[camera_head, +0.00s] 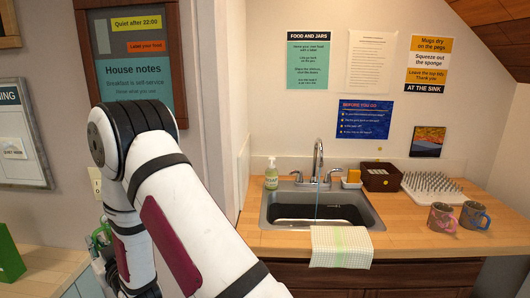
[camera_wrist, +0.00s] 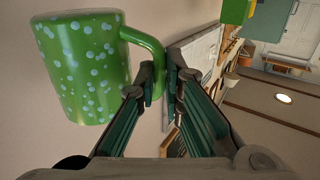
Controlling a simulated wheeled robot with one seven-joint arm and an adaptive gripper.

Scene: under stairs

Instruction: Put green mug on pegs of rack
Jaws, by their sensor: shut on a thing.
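The green mug (camera_wrist: 85,65) with pale dots fills the upper left of the wrist view. My gripper (camera_wrist: 161,82) is shut on its handle (camera_wrist: 150,45), with the mug body to the left of the fingers. In the head view a small part of the green mug (camera_head: 102,236) shows at the left, mostly hidden by my arm. The rack (camera_head: 436,187), a pale board with several upright pegs, lies on the wooden counter right of the sink, far from my gripper. No mug shows on its pegs.
A pinkish mug (camera_head: 442,218) and a mug with a blue handle (camera_head: 475,215) stand in front of the rack. A dark box (camera_head: 381,177) is left of it. The sink (camera_head: 285,212), tap (camera_head: 318,160), soap bottle (camera_head: 271,175) and draped towel (camera_head: 341,246) are further left.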

